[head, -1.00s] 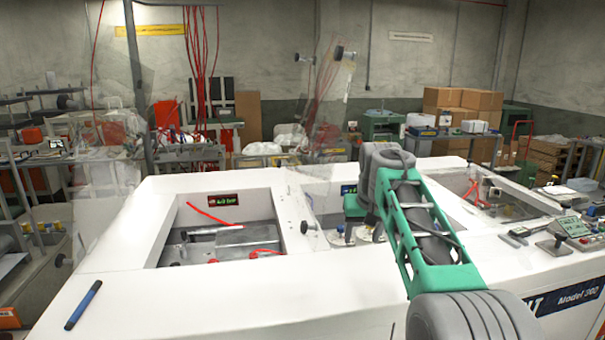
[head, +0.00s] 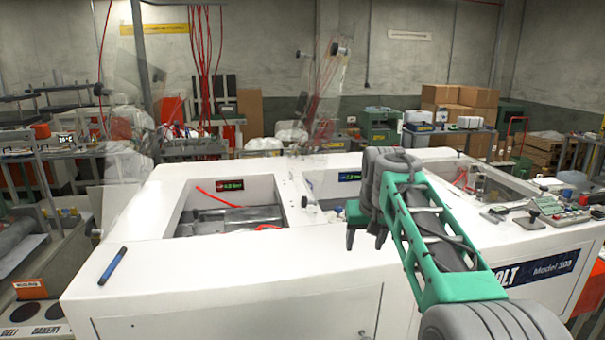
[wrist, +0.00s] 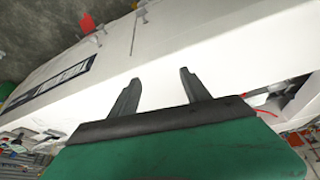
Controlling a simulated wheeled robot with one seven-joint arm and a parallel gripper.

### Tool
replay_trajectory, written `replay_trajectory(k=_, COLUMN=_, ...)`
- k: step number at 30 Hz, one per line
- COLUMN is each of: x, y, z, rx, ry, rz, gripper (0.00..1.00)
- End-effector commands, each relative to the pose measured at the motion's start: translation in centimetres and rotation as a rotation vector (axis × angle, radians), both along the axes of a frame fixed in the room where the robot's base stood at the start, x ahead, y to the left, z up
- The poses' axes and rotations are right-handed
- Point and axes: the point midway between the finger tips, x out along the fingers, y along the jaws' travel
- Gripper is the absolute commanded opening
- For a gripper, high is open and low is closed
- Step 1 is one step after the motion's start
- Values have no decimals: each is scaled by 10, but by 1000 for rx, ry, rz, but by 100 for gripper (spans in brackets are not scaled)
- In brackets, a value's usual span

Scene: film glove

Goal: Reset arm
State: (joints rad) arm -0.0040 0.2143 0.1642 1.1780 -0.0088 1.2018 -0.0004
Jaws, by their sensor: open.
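My gripper (head: 366,238) hangs from my green and grey arm over the white machine (head: 330,265), right of the middle in the head view. Its dark fingers point down and stand apart. In the wrist view, the two fingers of my gripper (wrist: 160,85) are spread with nothing between them, and the white machine (wrist: 235,55) lies beyond them. A blue pen (head: 112,266) lies on the machine's left front top.
An open bay (head: 228,215) with metal parts and red strips lies left of my gripper. Knobs and a control panel (head: 560,212) are at the right end. Cardboard boxes (head: 460,97) stand at the back. The machine's front top is mostly clear.

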Motion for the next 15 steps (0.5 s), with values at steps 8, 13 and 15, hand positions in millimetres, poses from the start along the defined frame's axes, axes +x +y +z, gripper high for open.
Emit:
replay_trajectory(k=8, x=-54, y=0, z=-28, rx=-1, ry=9, rz=2, gripper=55)
replay_trajectory(k=13, x=-111, y=1, z=-64, rx=-2, ry=19, rz=4, gripper=55)
replay_trajectory(k=15, x=-144, y=1, z=-88, rx=-3, ry=23, rz=5, gripper=55)
